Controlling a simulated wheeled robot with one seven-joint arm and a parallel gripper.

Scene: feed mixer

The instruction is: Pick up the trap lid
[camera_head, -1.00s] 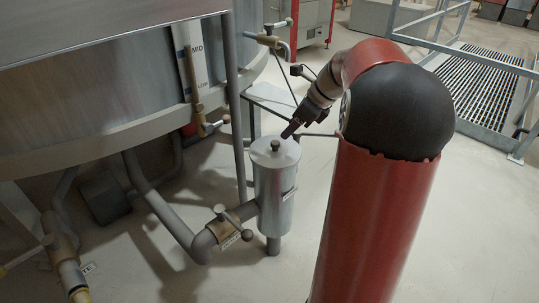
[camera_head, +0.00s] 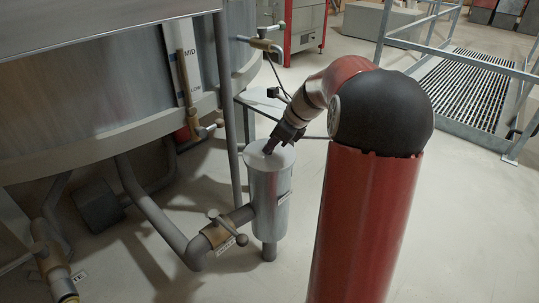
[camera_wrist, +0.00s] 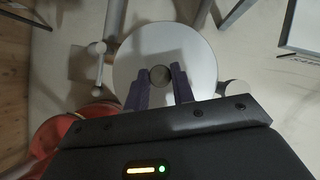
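The trap lid (camera_head: 268,154) is a round, light grey disc on top of the upright cylindrical trap (camera_head: 270,205). In the wrist view the lid (camera_wrist: 190,48) fills the upper middle, with a round dark knob (camera_wrist: 160,74) at its centre. My gripper (camera_head: 268,150) is over the lid, reaching down from the upper right. In the wrist view the fingers of my gripper (camera_wrist: 159,86) stand apart, one on each side of the knob. I cannot tell whether they touch it. In the head view the fingers hide the knob.
A large metal tank (camera_head: 100,100) stands at the left, close to the trap. A pipe with a valve handle (camera_head: 228,228) joins the trap low on its left.

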